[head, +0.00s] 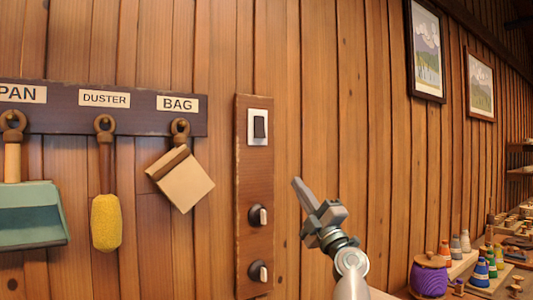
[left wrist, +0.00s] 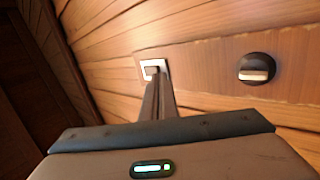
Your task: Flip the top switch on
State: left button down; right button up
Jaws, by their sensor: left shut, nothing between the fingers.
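The top switch (head: 258,127) is a dark rocker in a pale plate, at the upper end of a narrow wooden panel (head: 254,178) on the wall. Whether its rocker is tipped on or off is too small to tell. My left gripper (head: 297,184) is shut and empty, to the right of the panel and lower than the switch in the head view. In the left wrist view the closed fingers (left wrist: 156,84) point at the switch (left wrist: 151,64) and hide part of it. Contact is not clear in that view. My right gripper is not in view.
Two dark knobs with pale grips sit lower on the panel, an upper one (head: 258,215) and a lower one (head: 258,271). A rack (head: 70,120) with a hanging dustpan, duster and bag is left. A purple jar (head: 429,275) and small spools stand lower right.

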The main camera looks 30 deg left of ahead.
aim_at(261, 138)
pick_arm(q)
jog(key=s+r+n+g, duration=0.1)
jog(key=a+r+n, duration=0.1)
jog(key=s+r+g, duration=0.1)
jog(key=shift+s+a+r+n+g+y, duration=0.1)
jog(key=shift+s+a+n+g+y, duration=0.2)
jog(key=shift+n+y, duration=0.1)
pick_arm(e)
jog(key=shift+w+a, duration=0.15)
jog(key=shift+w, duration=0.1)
